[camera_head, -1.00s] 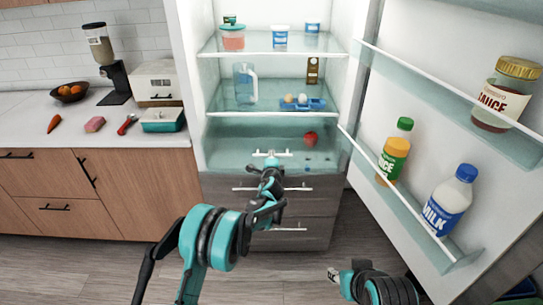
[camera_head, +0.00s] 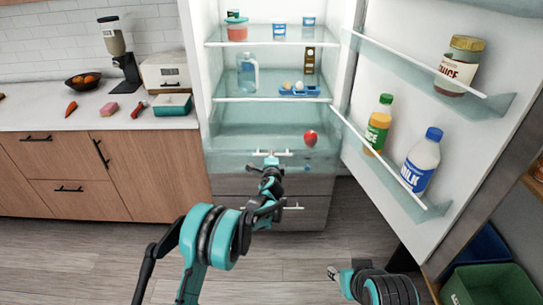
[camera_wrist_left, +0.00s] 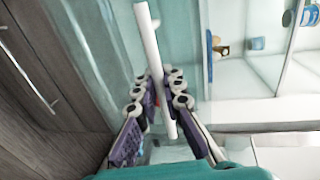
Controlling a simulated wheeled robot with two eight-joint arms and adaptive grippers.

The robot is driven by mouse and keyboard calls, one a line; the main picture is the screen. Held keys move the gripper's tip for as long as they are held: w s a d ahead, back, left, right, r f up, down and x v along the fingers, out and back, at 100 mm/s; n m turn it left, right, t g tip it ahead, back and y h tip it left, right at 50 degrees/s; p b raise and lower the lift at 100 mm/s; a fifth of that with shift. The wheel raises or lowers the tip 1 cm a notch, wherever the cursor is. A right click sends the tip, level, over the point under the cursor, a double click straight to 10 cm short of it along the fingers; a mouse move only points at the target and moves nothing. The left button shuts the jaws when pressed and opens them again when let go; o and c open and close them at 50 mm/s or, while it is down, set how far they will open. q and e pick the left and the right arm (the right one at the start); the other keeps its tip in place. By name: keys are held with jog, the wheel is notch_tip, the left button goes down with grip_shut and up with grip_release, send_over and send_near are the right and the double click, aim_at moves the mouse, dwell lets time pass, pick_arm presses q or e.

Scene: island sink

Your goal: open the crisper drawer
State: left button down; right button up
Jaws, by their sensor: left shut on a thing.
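The crisper drawer (camera_head: 228,160) is the clear, glass-like bin at the bottom of the fridge compartment. It stands out past the fridge front, over the top of the grey drawers. Its white handle (camera_head: 285,153) runs across the front. My left gripper (camera_head: 271,164) is shut on this handle. In the left wrist view the white handle bar (camera_wrist_left: 150,45) passes between the fingers of my left gripper (camera_wrist_left: 170,88). A red apple-like fruit (camera_head: 310,138) shows at the drawer. My right gripper (camera_head: 334,272) is low at the front, away from the drawer; its fingers are unclear.
The open fridge door (camera_head: 395,90) stands to the right, with a milk bottle (camera_head: 421,165), a green-capped bottle (camera_head: 378,128) and a sauce jar (camera_head: 458,66). Grey drawers (camera_head: 307,212) are below. A counter (camera_head: 60,115) is at left. Bins (camera_head: 495,285) stand lower right. Floor in front is clear.

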pick_arm(q)
jog(key=c, duration=1.9)
grip_release()
jog(key=s+r, duration=0.2)
jog(key=s, duration=0.9)
jog(key=shift+s+r, duration=0.15)
jog(key=shift+s, duration=0.25)
jog(key=s+a+r+n+g+y, duration=0.1)
jog(key=s+a+r+n+g, duration=0.1)
jog(key=s+a+r+n, duration=0.45)
jog(key=s+a+r+n+g+y, duration=0.1)
jog(key=s+a+r+n+g, duration=0.15)
jog(key=s+a, duration=0.65)
jog(key=s+a+f+n+g+h, duration=0.1)
jog(key=s+f+n+g, duration=0.1)
jog(key=s, duration=1)
jog(key=s+a+f+n+g+h, duration=0.1)
jog(key=s+f+n, duration=0.3)
jog(key=s, duration=0.9)
jog(key=n+g, duration=0.1)
jog(key=n, duration=0.2)
jog(key=shift+f, duration=0.2)
